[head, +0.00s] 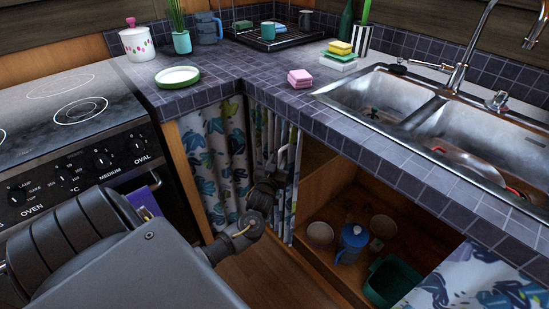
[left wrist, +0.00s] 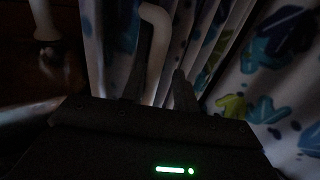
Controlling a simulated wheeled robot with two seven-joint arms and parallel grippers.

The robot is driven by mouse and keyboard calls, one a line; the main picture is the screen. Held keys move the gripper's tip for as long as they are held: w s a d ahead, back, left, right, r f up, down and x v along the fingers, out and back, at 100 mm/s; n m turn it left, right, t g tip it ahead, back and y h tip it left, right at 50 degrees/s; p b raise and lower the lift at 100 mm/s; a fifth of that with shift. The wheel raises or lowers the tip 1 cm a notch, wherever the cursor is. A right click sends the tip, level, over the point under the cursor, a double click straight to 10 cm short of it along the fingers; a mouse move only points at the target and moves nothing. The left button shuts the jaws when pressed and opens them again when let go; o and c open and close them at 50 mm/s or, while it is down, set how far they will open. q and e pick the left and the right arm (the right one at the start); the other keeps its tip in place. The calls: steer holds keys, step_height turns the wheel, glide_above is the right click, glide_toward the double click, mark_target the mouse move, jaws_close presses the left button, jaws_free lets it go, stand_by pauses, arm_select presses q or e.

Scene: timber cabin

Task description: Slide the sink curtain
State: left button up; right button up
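The sink curtain is white with blue and green leaf prints. Its left part (head: 266,128) hangs in narrow, bunched folds under the counter corner. Another stretch (head: 480,278) hangs at the lower right, with an open gap between them. My left gripper (head: 282,165) is at the bunched folds, by their right edge. In the left wrist view, the curtain folds (left wrist: 218,48) fill the middle and right, and dark fingers of the gripper (left wrist: 180,88) point at them. The fingertips are too dark to show whether cloth is between them. My right gripper is out of view.
The open cupboard holds a blue pot (head: 352,243), pale bowls (head: 320,234) and a green bin (head: 391,281). A wooden post and the tiled counter edge (head: 375,150) border the opening. The stove (head: 75,135) stands at the left. Another curtain panel (head: 215,165) hangs beside it.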

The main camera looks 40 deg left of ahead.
arm_select(q)
steer(key=shift+s+r, duration=0.1)
steer(key=p+v, duration=0.6)
steer(key=v, duration=0.6)
steer(key=shift+p, duration=0.4)
stand_by(0.4)
steer(key=shift+s+d, duration=0.1)
steer(key=shift+s, duration=0.05)
